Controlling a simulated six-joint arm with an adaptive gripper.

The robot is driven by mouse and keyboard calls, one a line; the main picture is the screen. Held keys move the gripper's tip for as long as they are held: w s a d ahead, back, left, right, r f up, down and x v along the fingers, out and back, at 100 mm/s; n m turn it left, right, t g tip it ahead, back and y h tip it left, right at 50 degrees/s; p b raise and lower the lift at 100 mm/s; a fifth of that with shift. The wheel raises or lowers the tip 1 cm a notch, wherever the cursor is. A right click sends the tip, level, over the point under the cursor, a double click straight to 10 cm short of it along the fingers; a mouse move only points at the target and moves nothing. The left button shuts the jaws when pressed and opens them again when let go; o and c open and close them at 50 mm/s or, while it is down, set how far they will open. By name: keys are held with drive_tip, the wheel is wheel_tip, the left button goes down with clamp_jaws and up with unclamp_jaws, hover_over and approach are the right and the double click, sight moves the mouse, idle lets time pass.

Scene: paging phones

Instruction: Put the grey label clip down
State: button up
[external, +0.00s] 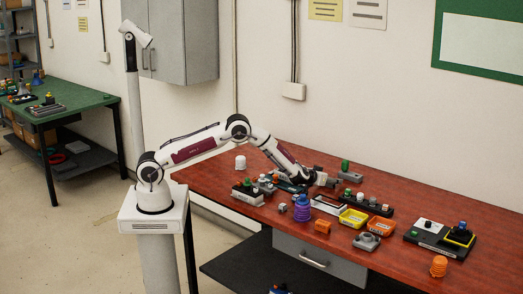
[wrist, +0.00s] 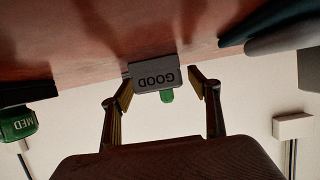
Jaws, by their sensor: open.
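The grey label clip (wrist: 154,70) shows in the wrist view with the word GOOD upside down on its face. It sits against the red-brown table surface, which is at the top of that view. My gripper (wrist: 163,82) is open, with one finger on each side of the clip and a visible gap at the right finger. The left fingertip is very close to the clip; I cannot tell if it touches. A small green part shows just below the clip. In the external view my gripper (external: 325,180) is low over the table's back half; the clip cannot be made out surely there.
A green piece marked MED (wrist: 18,122) is left in the wrist view. The table's right back is clear.

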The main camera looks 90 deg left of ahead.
drive_tip(key=c, duration=1)
drive_tip(key=shift+c, duration=0.5)
drive_tip(key=shift+r, duration=0.15)
drive_tip(key=shift+r, duration=4.85)
